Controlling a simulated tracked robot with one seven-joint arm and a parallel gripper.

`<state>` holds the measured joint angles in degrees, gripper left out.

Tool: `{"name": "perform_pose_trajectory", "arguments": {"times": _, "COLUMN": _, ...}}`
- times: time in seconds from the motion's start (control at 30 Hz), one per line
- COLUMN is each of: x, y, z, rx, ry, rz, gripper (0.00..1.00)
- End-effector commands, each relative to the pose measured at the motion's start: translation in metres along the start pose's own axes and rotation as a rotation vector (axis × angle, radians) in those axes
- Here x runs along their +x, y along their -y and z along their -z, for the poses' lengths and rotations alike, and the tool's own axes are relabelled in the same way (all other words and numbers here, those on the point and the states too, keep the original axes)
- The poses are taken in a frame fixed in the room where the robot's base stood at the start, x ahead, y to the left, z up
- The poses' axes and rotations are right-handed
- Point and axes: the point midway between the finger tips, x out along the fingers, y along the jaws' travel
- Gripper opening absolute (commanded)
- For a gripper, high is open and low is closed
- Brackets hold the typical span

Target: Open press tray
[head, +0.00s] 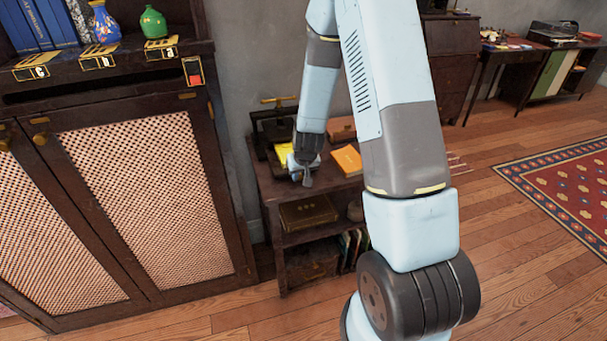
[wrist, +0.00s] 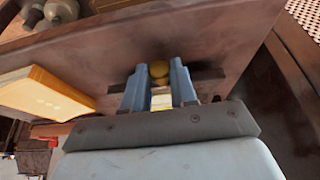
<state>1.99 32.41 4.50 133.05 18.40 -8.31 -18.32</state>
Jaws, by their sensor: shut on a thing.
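The dark press (head: 272,126) with a brass bar on top stands at the back left of a small wooden shelf unit. Something yellow (head: 283,150) lies at its base; my arm partly hides the press's front. My gripper (head: 305,178) is at the front of the press, near the shelf top's edge. The tray itself cannot be clearly made out.
An orange book (head: 347,159) lies right of my gripper, and a yellow-edged book (wrist: 42,92) shows in the wrist view. A cabinet with lattice doors (head: 140,200) stands close on the left. A box (head: 307,212) sits on the shelf below.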

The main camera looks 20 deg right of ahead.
Motion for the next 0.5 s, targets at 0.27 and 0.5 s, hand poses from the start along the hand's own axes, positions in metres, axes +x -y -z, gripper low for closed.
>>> {"name": "perform_pose_trajectory", "arguments": {"times": 0.27, "x": 0.0002, "y": -0.0037, "z": -0.0003, "rx": 0.005, "ry": 0.001, "rz": -0.001, "gripper": 0.00}}
{"name": "perform_pose_trajectory", "arguments": {"times": 0.5, "x": 0.0002, "y": -0.0068, "z": -0.0005, "rx": 0.010, "ry": 0.001, "rz": -0.002, "gripper": 0.32}}
